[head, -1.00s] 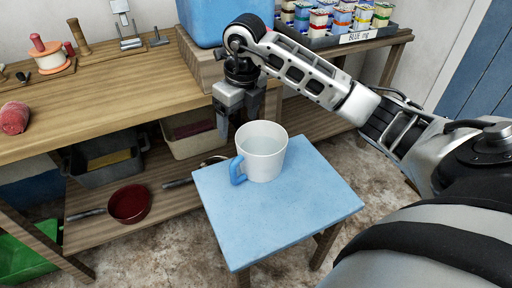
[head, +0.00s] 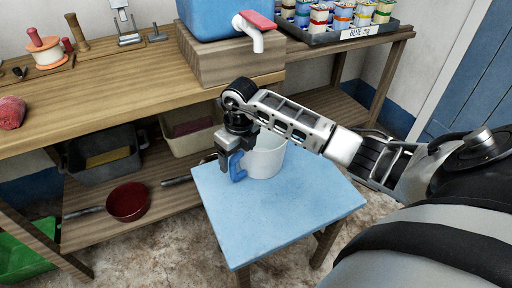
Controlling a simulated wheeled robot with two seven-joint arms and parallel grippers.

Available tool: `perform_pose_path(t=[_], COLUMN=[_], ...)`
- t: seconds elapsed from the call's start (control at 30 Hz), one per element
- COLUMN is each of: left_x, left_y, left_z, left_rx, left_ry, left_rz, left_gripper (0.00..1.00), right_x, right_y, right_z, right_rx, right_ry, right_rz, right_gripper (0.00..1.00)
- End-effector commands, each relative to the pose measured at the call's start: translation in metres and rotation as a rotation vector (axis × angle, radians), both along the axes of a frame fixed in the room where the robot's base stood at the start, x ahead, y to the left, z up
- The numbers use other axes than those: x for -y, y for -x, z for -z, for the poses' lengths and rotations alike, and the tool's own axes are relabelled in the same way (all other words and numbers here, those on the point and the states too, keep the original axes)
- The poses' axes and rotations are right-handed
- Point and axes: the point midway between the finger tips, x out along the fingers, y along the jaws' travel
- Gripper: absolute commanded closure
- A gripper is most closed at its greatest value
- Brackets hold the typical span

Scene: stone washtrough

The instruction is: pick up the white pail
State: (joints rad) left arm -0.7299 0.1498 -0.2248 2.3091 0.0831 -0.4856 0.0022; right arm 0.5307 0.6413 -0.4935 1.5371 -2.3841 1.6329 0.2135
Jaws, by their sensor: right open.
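The white pail (head: 266,160) with a blue handle (head: 236,167) stands upright on the small blue-topped table (head: 275,208). My right arm reaches in from the right, and its links cover the pail's upper part. My right gripper (head: 225,172) points down at the pail's left side, beside the blue handle. It is open, and I cannot tell whether a finger touches the handle. My left gripper is out of view.
A wooden bench (head: 100,113) stands behind and to the left, with bins and a dark red pan (head: 128,202) on its lower shelf. A blue tank (head: 212,18) with a tap (head: 255,30) sits on a wooden block. A tray of tins (head: 340,35) stands at the back right.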

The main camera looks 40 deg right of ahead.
Motion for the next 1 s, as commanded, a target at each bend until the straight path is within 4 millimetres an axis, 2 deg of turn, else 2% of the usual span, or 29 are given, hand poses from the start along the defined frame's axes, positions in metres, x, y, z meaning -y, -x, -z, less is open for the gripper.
perform_pose_path(t=[0.1, 0.33, 0.37, 0.6, 0.63, 1.0], left_x=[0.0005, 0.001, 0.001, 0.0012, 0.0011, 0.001], left_y=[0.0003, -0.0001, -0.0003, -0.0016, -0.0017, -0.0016], left_z=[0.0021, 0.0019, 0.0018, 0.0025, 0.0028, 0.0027], left_rx=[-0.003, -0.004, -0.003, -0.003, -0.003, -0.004], left_ry=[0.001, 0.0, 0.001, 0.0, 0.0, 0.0], left_rz=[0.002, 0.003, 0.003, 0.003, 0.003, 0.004], left_gripper=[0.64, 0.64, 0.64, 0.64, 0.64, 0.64], right_x=[0.0001, 0.0002, 0.0002, -0.0003, -0.0004, 0.0], right_y=[-0.0009, -0.0014, -0.0014, -0.0014, -0.0014, -0.0034], right_z=[0.0111, 0.0118, 0.0118, 0.0115, 0.0115, 0.0061], right_rx=[-0.001, 0.001, 0.001, 0.001, 0.001, 0.009], right_ry=[0.0, 0.001, 0.001, 0.0, -0.001, 0.0], right_rz=[0.001, 0.0, 0.0, -0.001, -0.001, -0.001], right_gripper=[0.25, 0.25, 0.28, 0.95, 1.0, 1.0])
